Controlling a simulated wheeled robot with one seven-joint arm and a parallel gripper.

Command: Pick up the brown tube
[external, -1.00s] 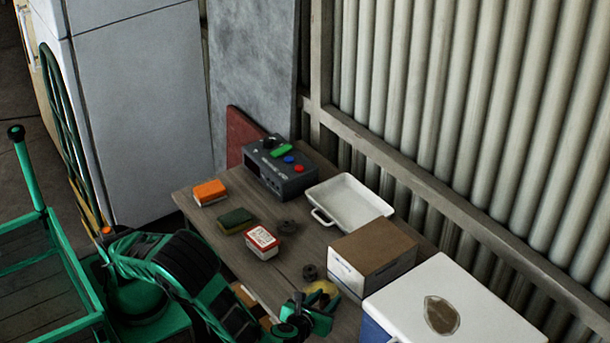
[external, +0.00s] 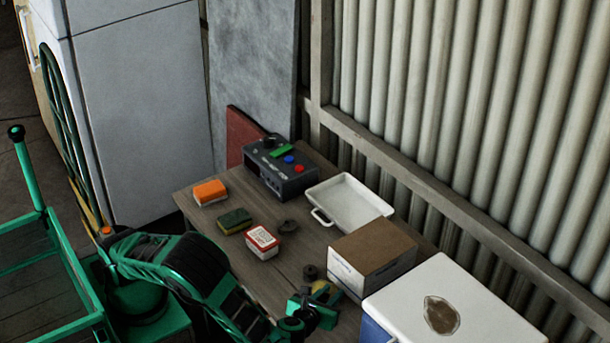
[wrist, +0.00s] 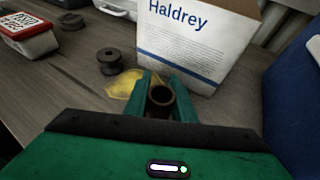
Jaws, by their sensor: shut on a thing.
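The brown tube (wrist: 160,98) stands between the two green fingers of my gripper (wrist: 161,92) in the wrist view, with its dark round opening facing the camera. My gripper is shut on it. The lower part of the tube is hidden by the gripper body. In the external view my gripper (external: 318,306) is at the near edge of the table, and I cannot make out the tube there.
A yellow item (wrist: 124,83) lies just beyond my gripper, with a dark spool (wrist: 110,61) by it. A brown-topped white box (external: 371,257) stands close behind. A blue cooler with a white lid (external: 470,310) is to the right. A red-and-white box (external: 262,243) is left.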

